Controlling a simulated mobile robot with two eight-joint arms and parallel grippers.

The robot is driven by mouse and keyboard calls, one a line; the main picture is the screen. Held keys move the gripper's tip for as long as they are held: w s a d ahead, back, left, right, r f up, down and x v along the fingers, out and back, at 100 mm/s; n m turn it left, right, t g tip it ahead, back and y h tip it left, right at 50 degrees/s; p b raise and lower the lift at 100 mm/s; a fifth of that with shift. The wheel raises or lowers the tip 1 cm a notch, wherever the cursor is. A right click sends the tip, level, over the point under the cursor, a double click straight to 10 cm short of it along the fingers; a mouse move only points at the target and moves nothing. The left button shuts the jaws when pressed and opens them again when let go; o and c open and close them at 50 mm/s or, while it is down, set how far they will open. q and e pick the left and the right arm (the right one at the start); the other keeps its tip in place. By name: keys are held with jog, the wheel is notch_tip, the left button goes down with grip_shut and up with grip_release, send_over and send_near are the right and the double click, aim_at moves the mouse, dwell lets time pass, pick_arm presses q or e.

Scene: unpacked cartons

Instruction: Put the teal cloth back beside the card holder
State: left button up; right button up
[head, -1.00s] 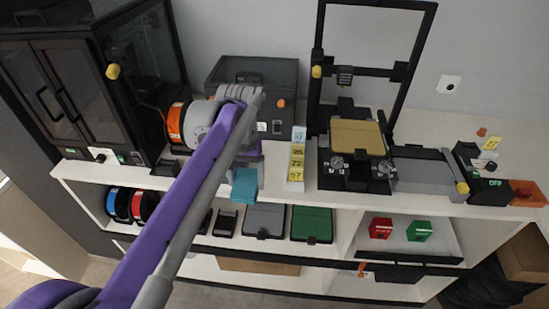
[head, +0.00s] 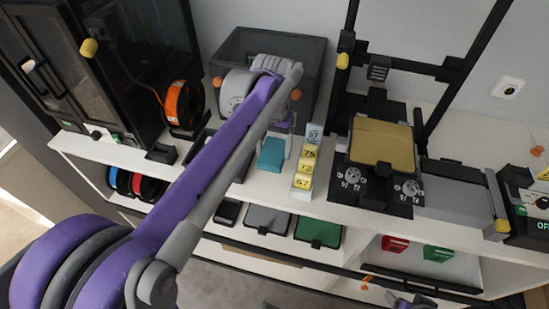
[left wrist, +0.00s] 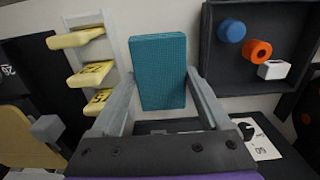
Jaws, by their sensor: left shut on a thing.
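The teal cloth (head: 271,154) is a folded block over the white bench top, left of the card holder. My left gripper (head: 281,143) is shut on it from behind. In the left wrist view the cloth (left wrist: 160,72) stands upright between the two grey fingers. I cannot tell whether it touches the bench top. The card holder (head: 305,160) is a narrow white rack with yellow number cards. It also shows in the left wrist view (left wrist: 110,82), left of the cloth and apart from it. My right gripper (head: 412,301) shows only partly at the bottom edge.
A dark box (head: 300,68) stands behind my left gripper. The 3D printer (head: 380,140) with its gold plate is right of the card holder. An orange spool (head: 185,105) and a dark cabinet (head: 60,85) are at left. Bare bench top lies in front of the cloth.

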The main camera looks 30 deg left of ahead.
aim_at(274, 159)
pick_arm(q)
jog(key=shift+w+f, duration=0.1)
jog(key=shift+f, duration=2.1)
jog(key=shift+f+b, duration=0.2)
jog(key=shift+b, duration=0.1)
jog(key=o, duration=1.3)
notch_tip(274, 159, up, 12)
jog(key=shift+r+p, duration=0.25)
jog(key=shift+p, duration=0.5)
jog(key=shift+f, duration=0.1)
